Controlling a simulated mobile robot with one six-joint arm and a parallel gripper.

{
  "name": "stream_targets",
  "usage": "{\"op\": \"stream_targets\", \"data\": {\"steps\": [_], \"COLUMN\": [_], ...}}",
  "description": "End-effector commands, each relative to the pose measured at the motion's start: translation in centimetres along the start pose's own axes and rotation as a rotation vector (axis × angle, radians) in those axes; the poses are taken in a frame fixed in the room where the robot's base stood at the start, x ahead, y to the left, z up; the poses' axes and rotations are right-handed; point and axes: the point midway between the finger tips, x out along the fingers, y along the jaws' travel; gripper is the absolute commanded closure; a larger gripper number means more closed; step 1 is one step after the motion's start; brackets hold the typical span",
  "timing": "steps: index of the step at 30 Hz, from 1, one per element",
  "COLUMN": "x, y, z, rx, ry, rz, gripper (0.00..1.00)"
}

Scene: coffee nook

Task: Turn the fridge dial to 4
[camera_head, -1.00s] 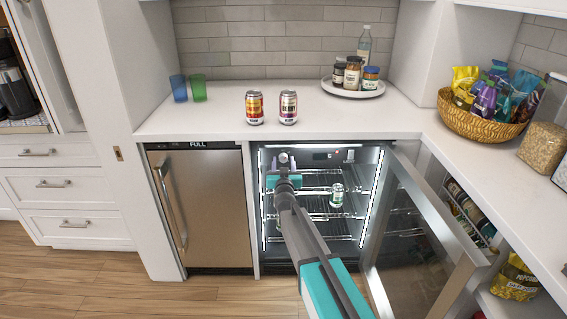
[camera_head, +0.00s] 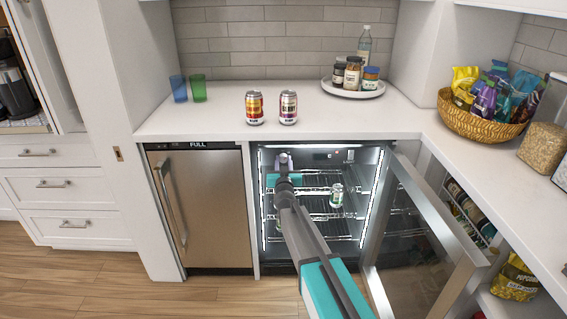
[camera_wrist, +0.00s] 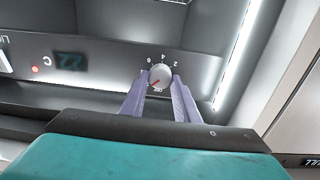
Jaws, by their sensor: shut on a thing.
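The fridge dial (camera_wrist: 160,76) is a small round pale knob on the control panel, with a red mark toward the lower left in the wrist view. The numbers 6, 4 and 2 show along its upper side, and the mark is not at the 4. My gripper (camera_wrist: 159,82) is shut on the dial, one lavender finger on each side. In the head view my gripper (camera_head: 284,160) reaches into the upper left of the open fridge (camera_head: 317,260), and it hides the dial there.
The glass fridge door (camera_head: 425,240) stands open to the right of my arm. A can (camera_head: 336,195) stands on a wire shelf inside. Two cans (camera_head: 254,108) stand on the counter above.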

Motion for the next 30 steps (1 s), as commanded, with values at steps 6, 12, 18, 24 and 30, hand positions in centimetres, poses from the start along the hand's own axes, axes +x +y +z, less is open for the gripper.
{"op": "stream_targets", "data": {"steps": [6,12,18,24,30], "x": [-0.02,-0.02,-0.03,-0.04,-0.05], "y": [0.02,0.06,0.11,0.18,0.25], "z": [0.05,0.08,0.15,0.26,0.34], "rx": [0.050,0.155,0.313,0.502,0.692], "ry": [0.000,0.000,0.000,0.000,0.000], "rz": [0.000,0.000,0.000,0.000,0.000], "gripper": [0.94,0.94,0.94,0.94,0.94]}}
